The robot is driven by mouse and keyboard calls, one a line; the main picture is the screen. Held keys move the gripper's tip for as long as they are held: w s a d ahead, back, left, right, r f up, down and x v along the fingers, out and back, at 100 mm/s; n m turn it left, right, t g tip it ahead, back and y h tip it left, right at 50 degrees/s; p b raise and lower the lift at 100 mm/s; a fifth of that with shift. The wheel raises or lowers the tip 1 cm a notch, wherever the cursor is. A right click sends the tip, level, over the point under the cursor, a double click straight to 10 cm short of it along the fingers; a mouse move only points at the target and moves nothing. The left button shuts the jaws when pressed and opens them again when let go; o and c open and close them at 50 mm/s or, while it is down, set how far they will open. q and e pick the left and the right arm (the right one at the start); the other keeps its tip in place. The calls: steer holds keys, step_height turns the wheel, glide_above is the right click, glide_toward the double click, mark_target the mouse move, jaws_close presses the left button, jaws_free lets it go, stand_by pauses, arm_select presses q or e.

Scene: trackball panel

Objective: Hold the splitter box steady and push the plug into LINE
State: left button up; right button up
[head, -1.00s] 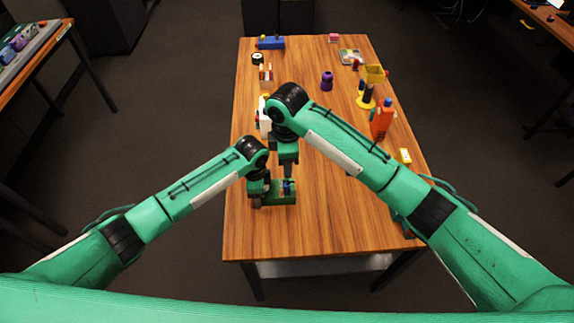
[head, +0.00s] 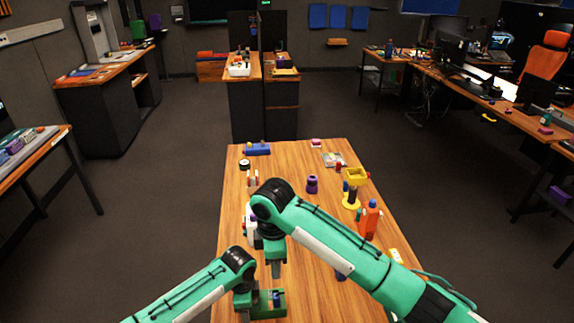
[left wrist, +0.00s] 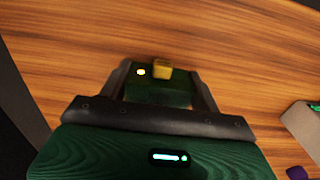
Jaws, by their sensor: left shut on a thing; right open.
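The green splitter box (head: 268,312) is on the near left part of the wooden table. My left gripper (head: 243,303) is shut on it from the left. In the left wrist view the box (left wrist: 155,95) sits between the two fingers, with a yellow block (left wrist: 162,69) and a small lit spot on its top. A small blue piece (head: 277,297) stands upright at the box; I cannot tell for sure that it is the plug, nor how far in it is. My right gripper (head: 276,272) is open, pointing down just above the blue piece. The LINE label is not readable.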

step_height(320, 180, up, 7)
steer(key=shift+f, duration=0.2)
stand_by(0.5)
arm_select(q)
steer(key=o, duration=1.1)
steer(key=shift+r, duration=0.1)
step_height(320, 180, up, 12)
steer(key=shift+f, duration=0.1)
steer(key=shift+o, duration=1.3)
arm_select(e)
steer(key=shift+r, duration=0.1)
arm_select(q)
steer(key=shift+r+p, duration=3)
steer(key=shift+p, duration=0.25)
arm_select(e)
step_height(320, 180, up, 6)
